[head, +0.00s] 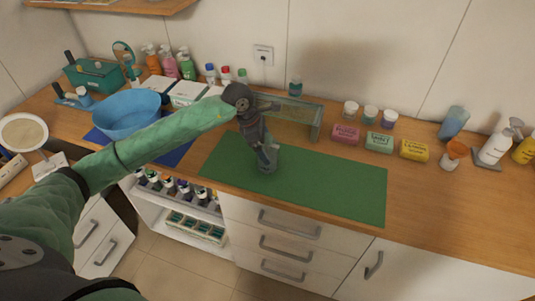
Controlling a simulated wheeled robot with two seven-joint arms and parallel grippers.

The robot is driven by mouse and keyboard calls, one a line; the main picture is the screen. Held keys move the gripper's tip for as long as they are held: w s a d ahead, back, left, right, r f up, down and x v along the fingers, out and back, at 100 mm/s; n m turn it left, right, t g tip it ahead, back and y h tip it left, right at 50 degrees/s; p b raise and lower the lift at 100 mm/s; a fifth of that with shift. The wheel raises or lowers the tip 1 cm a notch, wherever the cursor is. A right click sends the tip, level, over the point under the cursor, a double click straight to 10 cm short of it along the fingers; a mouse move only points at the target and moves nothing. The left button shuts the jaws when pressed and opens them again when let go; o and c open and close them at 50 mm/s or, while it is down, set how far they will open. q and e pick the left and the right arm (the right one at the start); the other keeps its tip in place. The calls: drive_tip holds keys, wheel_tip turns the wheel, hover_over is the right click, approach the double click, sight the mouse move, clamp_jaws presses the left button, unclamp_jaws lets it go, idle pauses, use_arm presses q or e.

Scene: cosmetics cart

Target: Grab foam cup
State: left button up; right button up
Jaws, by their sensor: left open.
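My left gripper (268,158) is open, pointing down over the left part of the green mat (335,185). I see nothing clearly between its fingers, and my arm hides part of the counter behind it. A small white cup-like thing (447,163) stands at the right of the counter, far from my gripper. An orange cup-like thing (457,149) shows right above it, touching or overlapping it. I cannot tell for sure which of them is the foam cup. My right gripper is not in view.
A glass box (316,123) stands just behind my gripper. Pink (345,135), green (379,142) and yellow (414,150) boxes line up behind the mat. A blue basin (128,112) is at left. A white spray bottle (495,147) is at right. The mat's right half is clear.

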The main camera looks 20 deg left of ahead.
use_arm(q)
drive_tip(key=shift+f, duration=0.25)
drive_tip(key=c, duration=1.4)
drive_tip(key=shift+c, duration=0.7)
drive_tip(key=shift+r, duration=0.15)
